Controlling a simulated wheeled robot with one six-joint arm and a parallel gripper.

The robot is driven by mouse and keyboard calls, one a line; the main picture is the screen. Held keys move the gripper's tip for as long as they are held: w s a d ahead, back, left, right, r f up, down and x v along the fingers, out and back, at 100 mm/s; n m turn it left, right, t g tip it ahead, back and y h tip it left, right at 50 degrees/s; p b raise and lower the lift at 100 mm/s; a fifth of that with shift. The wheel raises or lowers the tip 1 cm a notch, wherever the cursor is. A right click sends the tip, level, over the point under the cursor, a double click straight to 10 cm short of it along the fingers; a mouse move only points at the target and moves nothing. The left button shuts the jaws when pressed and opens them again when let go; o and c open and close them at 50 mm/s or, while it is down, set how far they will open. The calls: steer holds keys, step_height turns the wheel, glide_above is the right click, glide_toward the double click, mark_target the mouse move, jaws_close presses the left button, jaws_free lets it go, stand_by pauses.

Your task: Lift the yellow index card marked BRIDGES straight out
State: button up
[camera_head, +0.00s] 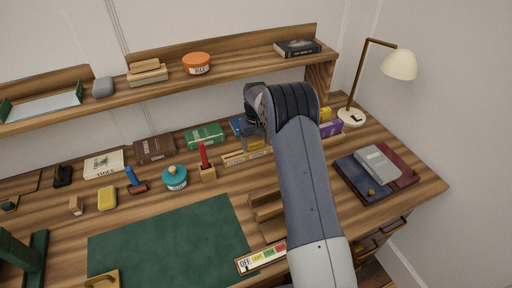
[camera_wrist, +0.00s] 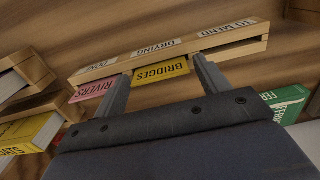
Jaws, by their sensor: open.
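The yellow BRIDGES card (camera_wrist: 160,70) shows upside down in the wrist view, against the long wooden rack (camera_wrist: 225,52) with DONE, DRYING and TO MEND labels. My gripper (camera_wrist: 160,67) is open, with one finger on either side of the card and a narrow gap at each side. Nothing is held. A pink RIVERS card (camera_wrist: 93,88) is beside it, just outside the left finger. In the head view the rack (camera_head: 235,160) lies on the desk, partly hidden behind my arm.
In the head view a red-handled tool (camera_head: 203,155) stands in a block left of the rack. A shelf (camera_head: 230,68) runs behind. The green mat (camera_head: 175,245) is mostly clear.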

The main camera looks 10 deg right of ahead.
steer(key=shift+f, duration=0.45)
steer(key=c, duration=0.7)
step_height(320, 180, up, 10)
steer(key=shift+r+b, duration=0.1)
steer(key=shift+b, duration=0.45)
steer(key=shift+r+p, duration=3.2)
steer(key=shift+r, duration=0.25)
